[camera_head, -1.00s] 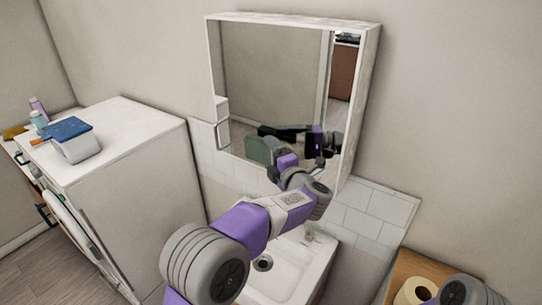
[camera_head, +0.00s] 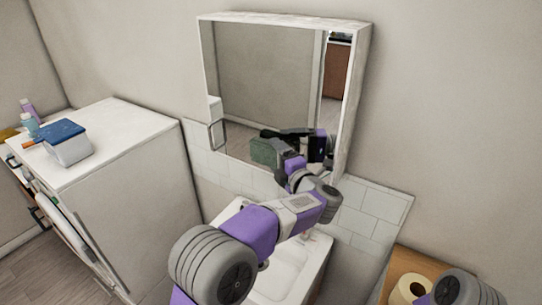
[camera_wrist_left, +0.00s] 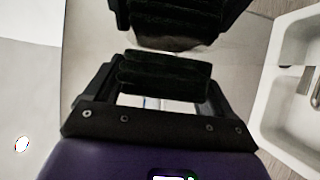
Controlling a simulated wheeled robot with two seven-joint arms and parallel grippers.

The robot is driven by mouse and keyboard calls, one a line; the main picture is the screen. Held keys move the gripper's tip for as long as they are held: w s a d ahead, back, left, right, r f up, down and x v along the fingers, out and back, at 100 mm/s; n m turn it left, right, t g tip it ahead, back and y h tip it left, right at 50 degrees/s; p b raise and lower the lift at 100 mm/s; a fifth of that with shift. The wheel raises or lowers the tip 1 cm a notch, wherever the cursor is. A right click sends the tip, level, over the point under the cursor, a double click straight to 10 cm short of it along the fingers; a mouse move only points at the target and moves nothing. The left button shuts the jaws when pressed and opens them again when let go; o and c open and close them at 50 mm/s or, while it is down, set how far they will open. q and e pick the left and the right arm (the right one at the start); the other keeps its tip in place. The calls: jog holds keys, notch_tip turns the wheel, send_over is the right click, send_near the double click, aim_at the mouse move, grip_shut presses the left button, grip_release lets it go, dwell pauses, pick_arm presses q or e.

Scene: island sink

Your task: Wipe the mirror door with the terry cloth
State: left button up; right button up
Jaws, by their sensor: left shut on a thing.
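The mirror door (camera_head: 262,65) is the front of a white wall cabinet above the sink. My left arm reaches across the sink to its lower part, with my left gripper (camera_head: 287,152) close in front of the glass. In the left wrist view, the left gripper (camera_wrist_left: 163,88) is shut on the dark green terry cloth (camera_wrist_left: 165,72), a thick folded strip across the fingers. The cloth's reflection shows just above it, with a narrow gap of glass between. A dark green shape by the gripper in the head view may be cloth or reflection. My right gripper is out of view.
The white sink (camera_head: 285,275) lies below my left arm and also shows in the left wrist view (camera_wrist_left: 285,100). A toilet roll (camera_head: 410,289) is at lower right.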

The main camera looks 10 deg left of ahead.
pick_arm(q)
jog(key=s+d, duration=0.2)
jog(key=d, duration=0.6)
jog(key=shift+d+p, duration=0.15)
jog(key=shift+p, duration=0.15)
dwell(0.4)
